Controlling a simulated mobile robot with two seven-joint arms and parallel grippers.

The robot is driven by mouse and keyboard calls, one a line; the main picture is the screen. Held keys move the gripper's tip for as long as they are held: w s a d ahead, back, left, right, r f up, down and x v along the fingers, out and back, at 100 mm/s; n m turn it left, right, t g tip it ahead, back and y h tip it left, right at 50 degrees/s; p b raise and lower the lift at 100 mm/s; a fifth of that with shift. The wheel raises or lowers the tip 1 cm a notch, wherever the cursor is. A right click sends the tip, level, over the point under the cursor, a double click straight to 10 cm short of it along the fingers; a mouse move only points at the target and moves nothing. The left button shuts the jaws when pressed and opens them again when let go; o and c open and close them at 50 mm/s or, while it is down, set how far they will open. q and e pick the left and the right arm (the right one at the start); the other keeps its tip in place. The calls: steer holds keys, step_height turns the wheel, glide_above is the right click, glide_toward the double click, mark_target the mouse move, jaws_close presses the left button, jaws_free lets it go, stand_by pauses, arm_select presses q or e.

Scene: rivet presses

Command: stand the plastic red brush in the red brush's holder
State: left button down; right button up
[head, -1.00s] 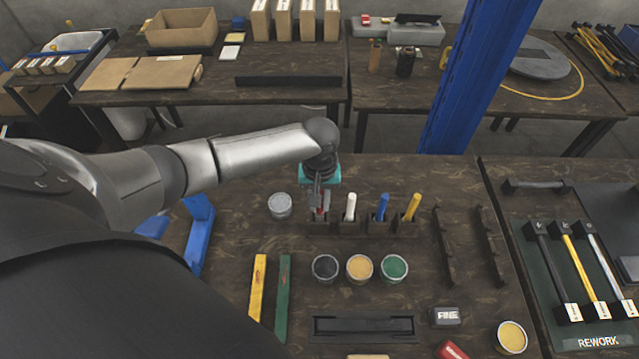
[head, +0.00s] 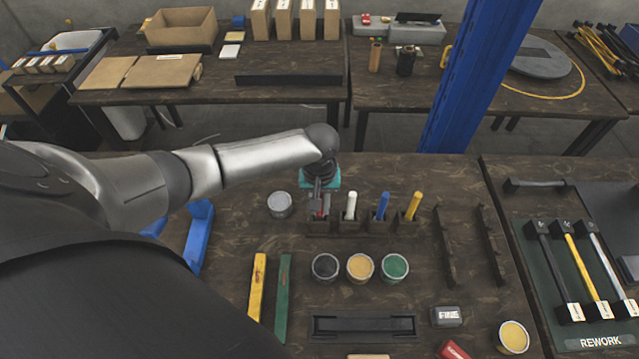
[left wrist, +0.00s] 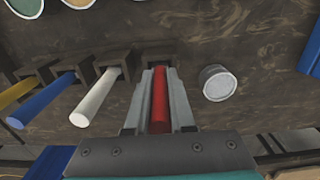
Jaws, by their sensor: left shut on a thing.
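My left gripper (head: 321,208) is shut on the red brush (left wrist: 160,102), which lies between the two fingers in the left wrist view. In the head view the brush is mostly hidden by the gripper; a bit of red (head: 325,203) shows. The red brush's holder (head: 319,227) is the dark block at the left end of the row. The brush's lower end is at or just over this holder (left wrist: 158,58); the fingers hide how deep it sits. My right gripper is not in view.
White (head: 351,205), blue (head: 382,206) and yellow (head: 413,206) brushes stand in holders to the right. A grey round tin (head: 280,205) is close on the left. Black, tan and green tins (head: 394,267) stand in front.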

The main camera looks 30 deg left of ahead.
arm_select(q)
steer(key=shift+f, duration=0.65)
steer(key=c, duration=0.7)
jaws_free()
step_height(320, 180, up, 15)
steer(key=shift+r+p, duration=0.15)
steer(key=shift+p, duration=0.95)
